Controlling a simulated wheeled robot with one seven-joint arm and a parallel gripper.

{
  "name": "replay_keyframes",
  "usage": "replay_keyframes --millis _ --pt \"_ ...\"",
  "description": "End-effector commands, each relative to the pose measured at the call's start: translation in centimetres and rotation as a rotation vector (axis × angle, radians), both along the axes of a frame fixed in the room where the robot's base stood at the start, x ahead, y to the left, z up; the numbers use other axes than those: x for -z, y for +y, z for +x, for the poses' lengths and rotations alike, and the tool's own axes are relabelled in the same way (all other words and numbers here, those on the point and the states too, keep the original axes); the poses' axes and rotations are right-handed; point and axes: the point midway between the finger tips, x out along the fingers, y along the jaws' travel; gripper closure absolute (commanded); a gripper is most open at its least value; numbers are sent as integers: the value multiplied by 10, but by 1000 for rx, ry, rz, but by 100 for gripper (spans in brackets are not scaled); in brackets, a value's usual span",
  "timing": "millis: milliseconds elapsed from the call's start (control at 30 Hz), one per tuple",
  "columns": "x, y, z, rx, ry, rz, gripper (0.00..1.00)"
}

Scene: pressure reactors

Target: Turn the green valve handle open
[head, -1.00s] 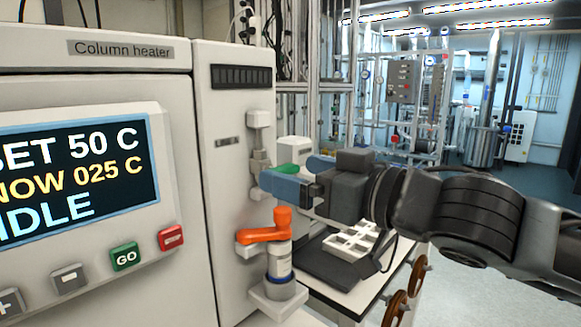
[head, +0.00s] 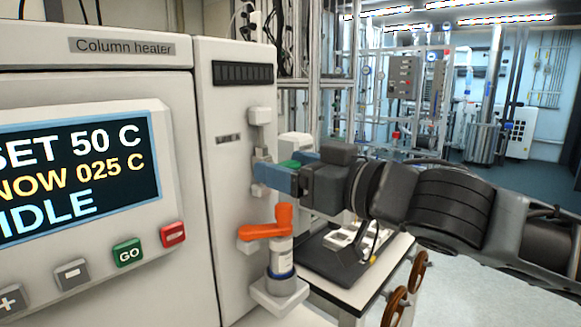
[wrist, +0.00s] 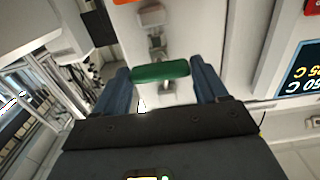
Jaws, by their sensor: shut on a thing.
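The green valve handle (head: 291,164) is on the side of the column heater cabinet, mostly hidden behind my gripper in the head view. My gripper (head: 283,169) reaches in from the right with its blue fingers at the handle. In the wrist view the green handle (wrist: 160,71) lies crosswise between the two fingers, one at each end, and my gripper (wrist: 162,78) is shut on it. Its grey valve body (wrist: 157,45) shows behind it. The handle's exact turn angle is hard to tell.
A bench (head: 345,292) with a dark device stands behind, and open floor lies right.

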Motion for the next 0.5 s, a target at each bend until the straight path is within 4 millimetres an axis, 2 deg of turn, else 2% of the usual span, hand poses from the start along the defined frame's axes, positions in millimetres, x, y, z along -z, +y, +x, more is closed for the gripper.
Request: replay_keyframes --millis 67,500 --pt "0 0 0 0 0 0 58" --pt "1 1 -1 0 -84 -65 58"
